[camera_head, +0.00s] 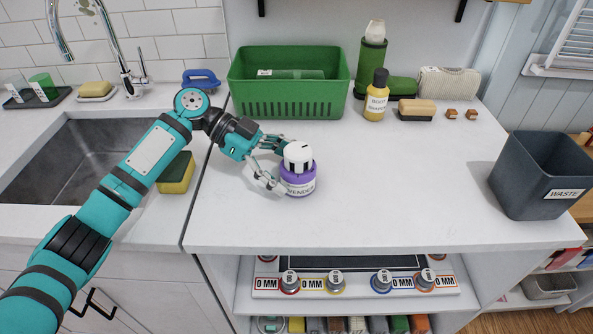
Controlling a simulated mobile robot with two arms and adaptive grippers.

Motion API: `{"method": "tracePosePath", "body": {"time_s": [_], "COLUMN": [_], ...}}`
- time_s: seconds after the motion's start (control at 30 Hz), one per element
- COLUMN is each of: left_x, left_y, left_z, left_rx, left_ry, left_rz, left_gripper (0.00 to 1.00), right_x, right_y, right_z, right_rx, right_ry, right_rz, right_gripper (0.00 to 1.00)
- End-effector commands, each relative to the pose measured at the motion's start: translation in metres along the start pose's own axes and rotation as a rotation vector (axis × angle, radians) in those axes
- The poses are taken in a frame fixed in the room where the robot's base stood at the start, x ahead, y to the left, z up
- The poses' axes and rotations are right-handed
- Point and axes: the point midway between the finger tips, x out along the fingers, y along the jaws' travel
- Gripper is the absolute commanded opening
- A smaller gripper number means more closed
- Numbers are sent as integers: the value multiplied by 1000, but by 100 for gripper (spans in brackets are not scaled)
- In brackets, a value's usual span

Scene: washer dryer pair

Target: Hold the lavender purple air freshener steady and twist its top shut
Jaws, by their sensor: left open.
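The air freshener (299,182) stands upright on the white countertop, left of its middle. It has a lavender purple body with a white label and a white top (298,154) with dark slots. My left gripper (279,166) reaches in from the left, with its fingers open. One finger is behind the air freshener and the other is at its front left side. I cannot tell whether either finger touches it. My right gripper is not in view.
A green basket (288,104), a yellow bottle (376,100) and a brush (417,110) stand along the back. A dark waste bin (533,180) is at the right. A sink (75,160) and a sponge (176,174) are at the left. The counter right of the air freshener is clear.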

Motion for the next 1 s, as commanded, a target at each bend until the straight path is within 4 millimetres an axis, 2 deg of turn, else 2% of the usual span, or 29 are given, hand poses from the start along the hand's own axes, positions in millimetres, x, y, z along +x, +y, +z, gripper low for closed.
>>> {"method": "tracePosePath", "body": {"time_s": [0.2, 0.53, 0.83, 1.0], "left_x": [15, 17, 17, 17], "left_y": [0, 0, 0, 0], "left_z": [0, 0, 0, 0], "left_rx": [1, 1, 1, 1], "left_ry": [0, 0, 0, 0], "left_rz": [1, 0, 0, 0], "left_gripper": [85, 85, 47, 47], "right_x": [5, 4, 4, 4], "right_y": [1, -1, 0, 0], "right_z": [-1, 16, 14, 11], "right_rx": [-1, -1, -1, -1], "right_ry": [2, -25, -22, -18], "right_rz": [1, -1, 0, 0], "right_gripper": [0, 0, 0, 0]}}
